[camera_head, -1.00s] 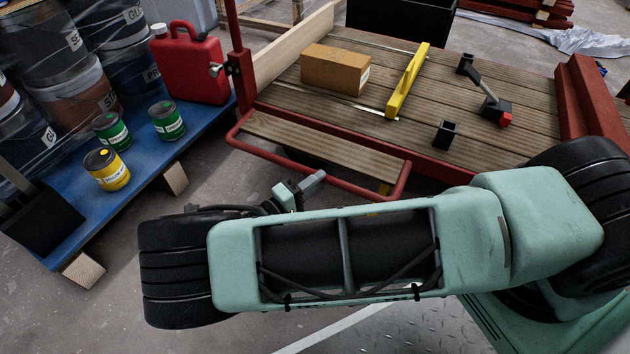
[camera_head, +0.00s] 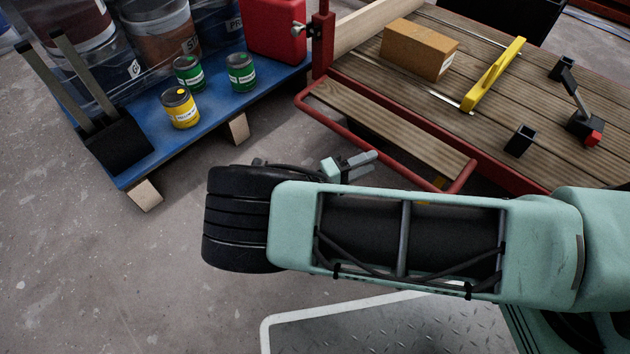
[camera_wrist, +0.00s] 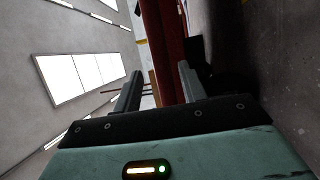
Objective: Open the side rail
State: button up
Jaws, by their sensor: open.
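The side rail (camera_head: 397,164) is a red tube frame around a wooden board (camera_head: 400,128), along the near side of the wooden deck (camera_head: 440,105). I cannot tell its exact tilt. My gripper (camera_head: 365,160) is open and empty beside the rail's near long tube, close to its middle. In the head view I cannot tell whether it touches. In the wrist view, my gripper (camera_wrist: 160,85) has its two fingers apart, and a red bar (camera_wrist: 162,40) shows beyond and between them. My arm hides part of the rail's lower right.
A red post (camera_head: 323,45) stands at the deck's corner. The deck carries a cardboard box (camera_head: 420,50), a yellow bar (camera_head: 495,75) and black brackets (camera_head: 580,115). A blue pallet (camera_head: 215,110) with paint cans (camera_head: 181,108) stands at left. Bare floor (camera_head: 90,260) lies at lower left.

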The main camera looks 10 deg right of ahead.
jog(key=p+v, duration=0.2)
jog(key=v, duration=1.3)
jog(key=shift+a+r, duration=0.1)
jog(key=s+d+r+n+g+y+p, duration=0.1)
jog(key=s+r+g+y+p, duration=0.2)
jog(key=r, duration=0.6)
jog(key=d+r+g+y+p, duration=0.1)
jog(key=r+g+y+p, duration=0.15)
jog(key=r+y, duration=0.5)
jog(key=s+d+r+n+g+y+p, duration=0.1)
jog(key=s+r+g+y+p, duration=0.15)
jog(key=r, duration=0.75)
jog(key=s+d+r+n+t+y+p, duration=0.2)
jog(key=s+d+r+y, duration=0.1)
jog(key=s+r, duration=0.4)
jog(key=s+d+r+n+t+y+p, duration=0.1)
jog(key=s+d+r+y+p, duration=0.25)
jog(key=r, duration=0.65)
notch_tip(320, 180, up, 37)
jog(key=p, duration=3.6)
jog(key=shift+s+p, duration=0.35)
jog(key=shift+s, duration=0.05)
jog(key=shift+r+h, duration=0.1)
jog(key=shift+h, duration=0.15)
